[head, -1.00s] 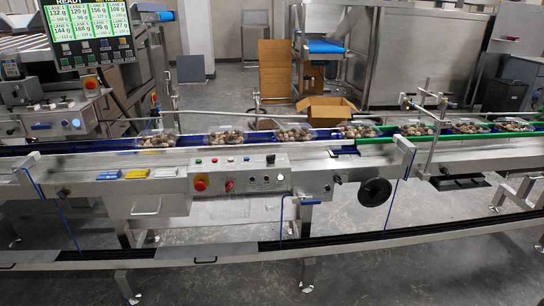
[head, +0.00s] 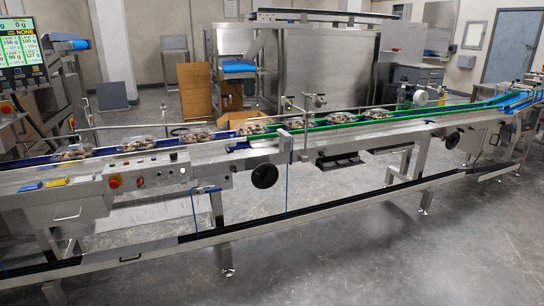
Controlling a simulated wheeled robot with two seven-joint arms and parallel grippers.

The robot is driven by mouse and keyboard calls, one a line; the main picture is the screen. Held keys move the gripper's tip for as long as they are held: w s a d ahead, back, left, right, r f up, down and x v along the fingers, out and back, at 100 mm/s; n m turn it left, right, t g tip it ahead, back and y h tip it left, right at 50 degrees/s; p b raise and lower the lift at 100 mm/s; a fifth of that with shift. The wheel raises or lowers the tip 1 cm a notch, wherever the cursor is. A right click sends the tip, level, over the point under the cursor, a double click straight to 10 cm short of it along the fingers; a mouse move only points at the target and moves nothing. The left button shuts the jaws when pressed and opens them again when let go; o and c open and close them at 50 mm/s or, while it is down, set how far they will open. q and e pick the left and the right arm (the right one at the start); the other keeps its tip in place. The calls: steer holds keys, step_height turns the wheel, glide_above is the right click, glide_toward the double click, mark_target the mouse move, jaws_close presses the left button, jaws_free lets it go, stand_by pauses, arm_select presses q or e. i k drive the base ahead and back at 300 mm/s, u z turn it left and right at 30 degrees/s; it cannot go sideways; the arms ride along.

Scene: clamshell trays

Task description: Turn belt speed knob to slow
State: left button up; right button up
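The conveyor's control panel (head: 155,177) is on the front of the machine at the left in the head view. It carries a red emergency button on a yellow base (head: 115,182), a small red switch (head: 139,181) and a small black knob (head: 173,157) on its upper face. The labels are too small to read, so I cannot tell which control is the belt speed knob or where it points. Neither of my grippers is in view.
Clear trays of brown produce (head: 139,144) sit along the belt (head: 230,144). A black handwheel (head: 264,176) sticks out right of the panel. A low rail (head: 300,215) runs along the front. Grey floor (head: 430,250) is open at the right. A screen (head: 25,50) stands at upper left.

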mark_target(173, 156)
steer(key=z, duration=0.75)
steer(key=i, duration=0.65)
steer(key=u, duration=0.7)
steer(key=i, duration=1.75)
steer(key=u, duration=1.25)
